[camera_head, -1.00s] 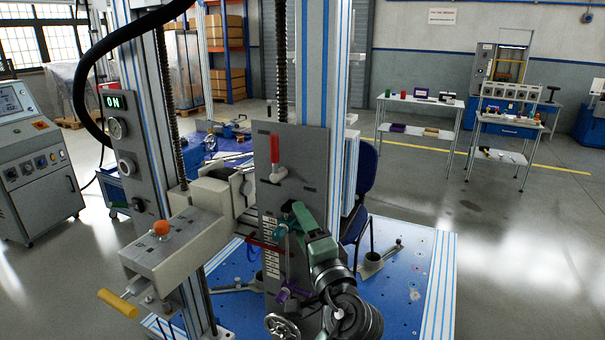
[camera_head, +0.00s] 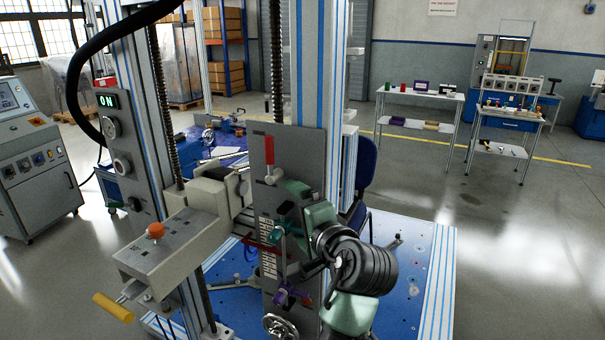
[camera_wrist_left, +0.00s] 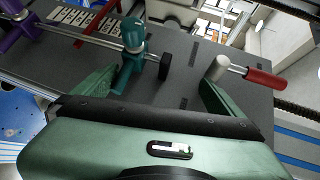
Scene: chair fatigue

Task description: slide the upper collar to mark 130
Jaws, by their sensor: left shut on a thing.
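The upper collar (camera_head: 279,231) is teal and sits on a thin upright rod in front of a grey plate with a white scale (camera_head: 268,250). A purple lower collar (camera_head: 290,294) sits further down the rod. My left gripper (camera_head: 291,209) is at the upper collar. In the left wrist view its green fingers (camera_wrist_left: 160,88) stand well apart, one close to the teal body; the contact is hard to see. My right gripper is out of view.
A red-handled lever (camera_head: 269,155) on the plate stands close to the other finger. A red bar (camera_head: 263,246) crosses near the scale. A handwheel (camera_head: 280,327) is below. Frame columns (camera_head: 318,70) and a beige box with an orange button (camera_head: 170,245) flank the plate.

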